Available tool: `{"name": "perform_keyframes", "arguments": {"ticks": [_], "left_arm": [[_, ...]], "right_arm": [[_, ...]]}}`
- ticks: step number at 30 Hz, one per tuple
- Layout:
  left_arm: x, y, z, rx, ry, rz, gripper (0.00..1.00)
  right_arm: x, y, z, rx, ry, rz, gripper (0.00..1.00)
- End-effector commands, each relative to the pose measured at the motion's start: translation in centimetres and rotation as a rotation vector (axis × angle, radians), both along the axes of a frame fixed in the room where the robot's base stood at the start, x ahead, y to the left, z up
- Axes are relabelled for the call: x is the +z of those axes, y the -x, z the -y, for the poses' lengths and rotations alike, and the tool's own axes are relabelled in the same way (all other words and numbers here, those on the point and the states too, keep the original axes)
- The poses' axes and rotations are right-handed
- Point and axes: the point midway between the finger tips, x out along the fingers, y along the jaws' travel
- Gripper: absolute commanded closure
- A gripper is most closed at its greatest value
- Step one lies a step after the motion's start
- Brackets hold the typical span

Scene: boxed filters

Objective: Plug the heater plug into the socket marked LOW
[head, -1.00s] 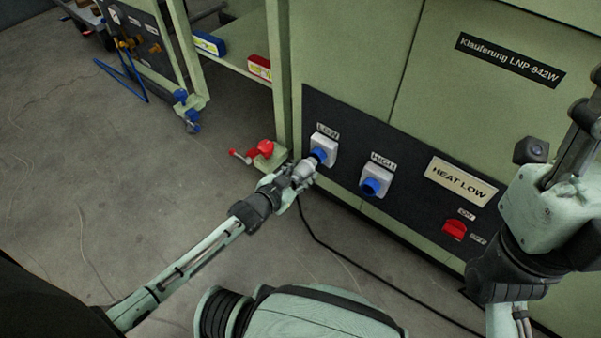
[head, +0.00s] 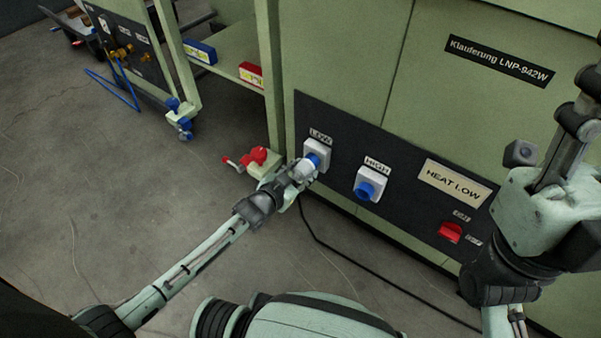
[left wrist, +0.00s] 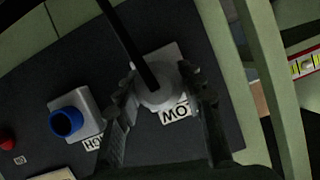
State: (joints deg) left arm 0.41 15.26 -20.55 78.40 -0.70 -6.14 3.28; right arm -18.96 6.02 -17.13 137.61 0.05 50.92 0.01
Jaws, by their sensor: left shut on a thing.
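The LOW socket (head: 318,147) is a white box with a blue round mouth on the dark panel, under its LOW label. My left gripper (head: 303,174) is shut on the pale grey heater plug (head: 304,168), right in front of that mouth. The plug's nose meets or overlaps the blue mouth; how deep it sits I cannot tell. In the left wrist view the plug (left wrist: 156,88), with its black cable (left wrist: 130,42), is between the fingers and covers the LOW socket's front. The HIGH socket (head: 370,184) is empty. My right gripper (head: 575,130) is at the right edge, its fingertips unclear.
A red switch (head: 450,232) and a HEAT LOW sign (head: 456,182) are right of the sockets. A red-handled clamp (head: 257,156) is just left of my left gripper. The black cable (head: 350,258) runs along the floor.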

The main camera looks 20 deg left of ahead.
Motion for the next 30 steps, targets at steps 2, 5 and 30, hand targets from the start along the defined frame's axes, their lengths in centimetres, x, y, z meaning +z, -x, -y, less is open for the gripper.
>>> {"name": "perform_keyframes", "arguments": {"ticks": [2, 5, 30], "left_arm": [[0.04, -0.05, 0.03, 0.0, 0.0, 0.001, 0.93], [0.05, -0.05, 0.02, 0.0, 0.0, 0.001, 0.93], [-0.06, 0.0, -0.06, 0.0, 0.0, -0.001, 0.37]], "right_arm": [[0.01, 0.0, 0.0, 0.0, 0.0, 0.0, 0.6], [0.01, 0.0, 0.0, 0.0, 0.0, 0.0, 0.6], [0.38, 0.0, 0.0, 0.0, 0.0, 0.0, 0.6]]}}
